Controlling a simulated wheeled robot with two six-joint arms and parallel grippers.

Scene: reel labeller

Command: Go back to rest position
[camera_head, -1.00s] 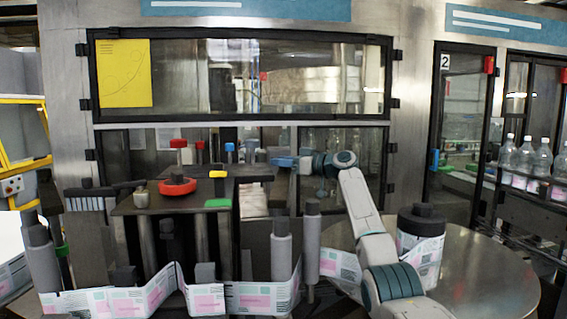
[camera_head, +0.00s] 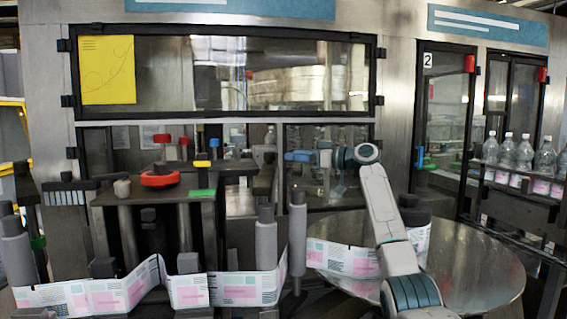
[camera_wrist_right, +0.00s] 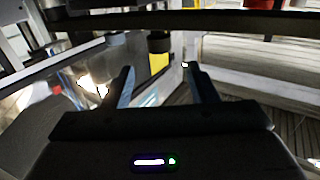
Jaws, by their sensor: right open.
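My right gripper (camera_head: 300,156) is at the end of the arm that rises from the bottom right in the head view. It points left in front of the lower glass panel. In the right wrist view its two fingers (camera_wrist_right: 158,88) stand apart with nothing between them. My left gripper shows in neither view.
The labeller's platform (camera_head: 150,192) with a red ring (camera_head: 160,178) and coloured knobs stands left of the gripper. A label web (camera_head: 240,289) runs past grey rollers (camera_head: 266,240) in front. A round metal table (camera_head: 470,265) is right of the arm. Bottles (camera_head: 524,155) stand far right.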

